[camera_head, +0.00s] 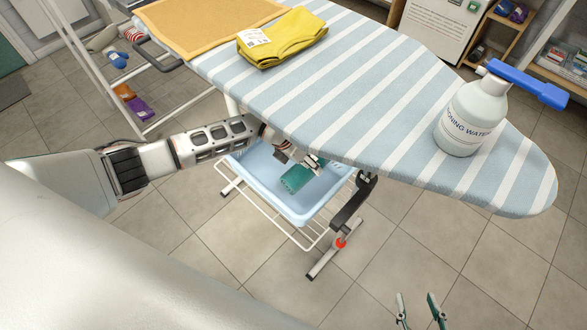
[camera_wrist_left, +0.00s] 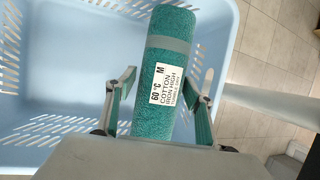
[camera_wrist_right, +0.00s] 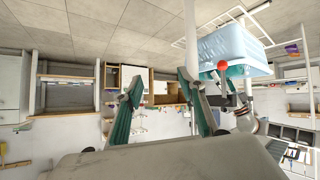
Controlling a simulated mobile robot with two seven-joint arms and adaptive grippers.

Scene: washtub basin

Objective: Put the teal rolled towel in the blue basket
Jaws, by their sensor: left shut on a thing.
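The teal rolled towel (camera_head: 296,179) is in my left gripper (camera_head: 308,163), over the blue basket (camera_head: 306,217) beneath the ironing board. In the left wrist view the towel (camera_wrist_left: 172,72) has a grey band and a white care label. The fingers of my left gripper (camera_wrist_left: 160,105) hold it from both sides, with the basket's slotted wall and floor (camera_wrist_left: 60,75) behind. I cannot tell whether the towel touches the basket floor. My right gripper (camera_head: 421,312) is open and empty at the bottom of the head view, away from the basket.
The striped ironing board (camera_head: 350,95) overhangs the basket. On it are a yellow folded cloth (camera_head: 283,40), an orange mat (camera_head: 200,22) and a white bottle with a blue trigger (camera_head: 472,115). A wire rack (camera_head: 262,212) holds the basket, beside a board leg (camera_head: 350,212).

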